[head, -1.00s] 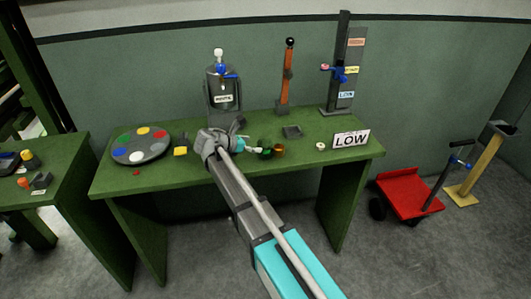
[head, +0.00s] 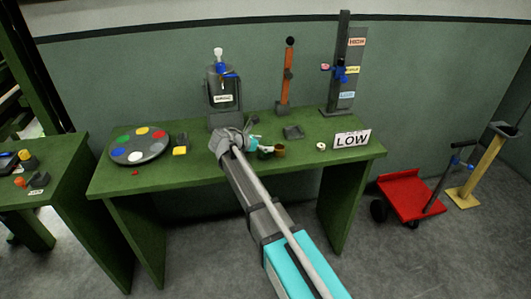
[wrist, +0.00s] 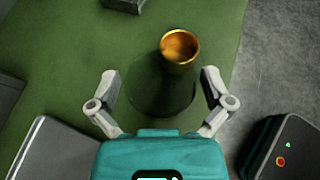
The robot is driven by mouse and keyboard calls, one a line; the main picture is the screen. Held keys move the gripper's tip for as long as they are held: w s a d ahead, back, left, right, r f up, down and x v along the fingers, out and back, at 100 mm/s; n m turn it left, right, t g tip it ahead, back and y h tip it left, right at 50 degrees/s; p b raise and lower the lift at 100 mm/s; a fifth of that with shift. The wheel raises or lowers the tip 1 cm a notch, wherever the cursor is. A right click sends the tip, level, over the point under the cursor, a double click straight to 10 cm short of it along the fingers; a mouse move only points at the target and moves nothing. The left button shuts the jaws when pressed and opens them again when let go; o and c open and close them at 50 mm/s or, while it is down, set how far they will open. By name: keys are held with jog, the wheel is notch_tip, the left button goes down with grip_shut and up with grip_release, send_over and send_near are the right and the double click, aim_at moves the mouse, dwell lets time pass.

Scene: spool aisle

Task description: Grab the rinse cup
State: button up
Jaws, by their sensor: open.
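Two small cups stand near the front edge of the green table (head: 210,172). One is dark green (head: 264,153); the other is gold-brown (head: 279,150), just right of it. No label shows which is the rinse cup. In the wrist view the dark green cup (wrist: 160,92) is a dim, wide round shape between my fingers, with a gap on each side. The gold cup (wrist: 180,47) is beyond the fingertips, its open mouth facing the camera. My gripper (wrist: 159,75) is open and empty; it also shows in the head view (head: 257,145), close to the green cup.
Behind stand a grey dispenser (head: 222,85), an orange post (head: 288,72) and a grey slotted stand (head: 343,70). A paint palette (head: 139,146) and yellow block (head: 180,150) are left.

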dwell(0.3)
jog(key=c, duration=0.9)
jog(key=shift+o, duration=0.2)
jog(key=shift+r, duration=0.15)
jog(key=shift+r+p, duration=0.95)
jog(key=shift+p, duration=0.15)
jog(key=s+d+r+p, duration=0.1)
jog(key=s+r+p, duration=1)
jog(key=s, duration=0.3)
jog(key=shift+d, duration=0.4)
jog(key=shift+f, duration=0.1)
